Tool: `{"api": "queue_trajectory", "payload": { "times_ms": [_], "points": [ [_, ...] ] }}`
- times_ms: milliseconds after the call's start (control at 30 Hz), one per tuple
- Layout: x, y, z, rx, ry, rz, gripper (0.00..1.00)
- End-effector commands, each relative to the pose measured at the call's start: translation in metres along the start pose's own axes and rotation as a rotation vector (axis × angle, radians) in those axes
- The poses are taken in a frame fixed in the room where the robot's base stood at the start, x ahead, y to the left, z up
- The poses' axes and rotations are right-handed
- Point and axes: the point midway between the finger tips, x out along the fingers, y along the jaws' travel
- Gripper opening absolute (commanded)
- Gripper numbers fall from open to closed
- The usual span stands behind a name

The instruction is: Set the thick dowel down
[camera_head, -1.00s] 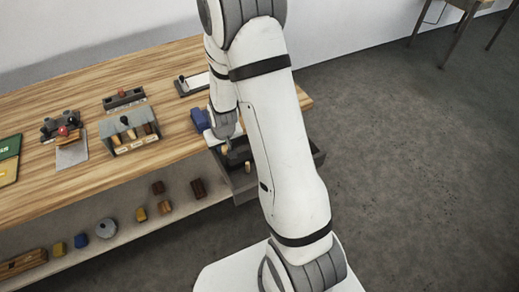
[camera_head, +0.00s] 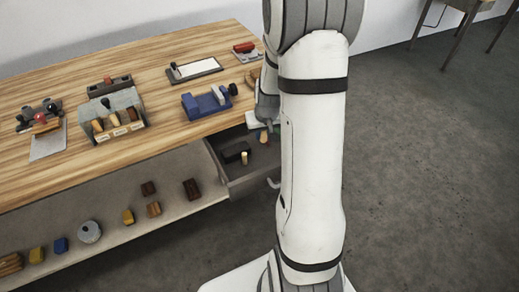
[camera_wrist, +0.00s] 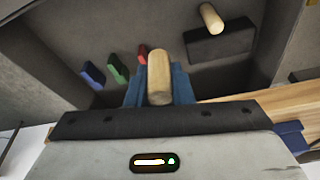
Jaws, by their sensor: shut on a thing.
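The thick dowel (camera_wrist: 158,80), a pale wooden cylinder, is between the blue fingers of my gripper (camera_wrist: 160,85) in the wrist view. My gripper is shut on it above the open grey drawer. In the head view, my gripper (camera_head: 263,128) is partly hidden behind my arm, over the drawer (camera_head: 262,172), with the tan dowel just showing below it. In the head view this dowel (camera_head: 244,158) looks upright. The held dowel appears apart from the drawer floor.
Blue (camera_wrist: 93,75), green (camera_wrist: 117,68) and red (camera_wrist: 142,58) pieces lie in the wrist view. The wooden bench (camera_head: 160,138) carries a blue holder (camera_head: 207,103) and a grey rack (camera_head: 125,110). Several small blocks and a grey disc (camera_head: 89,231) lie on the lower ledge.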

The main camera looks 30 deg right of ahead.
Motion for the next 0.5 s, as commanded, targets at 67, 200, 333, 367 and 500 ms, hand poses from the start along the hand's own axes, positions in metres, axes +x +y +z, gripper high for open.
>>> {"api": "queue_trajectory", "payload": {
  "times_ms": [67,200,333,367,500],
  "points": [
    [0.017,0.0,0.006,0.002,-0.006,-0.001,0.0],
    [0.036,0.0,0.011,0.001,-0.004,-0.001,0.0],
    [0.044,0.0,0.013,0.001,-0.002,0.0,0.0],
    [0.046,0.0,0.014,0.002,-0.002,-0.001,0.0],
    [0.067,0.0,0.02,0.002,-0.004,-0.001,0.0]
  ]
}}
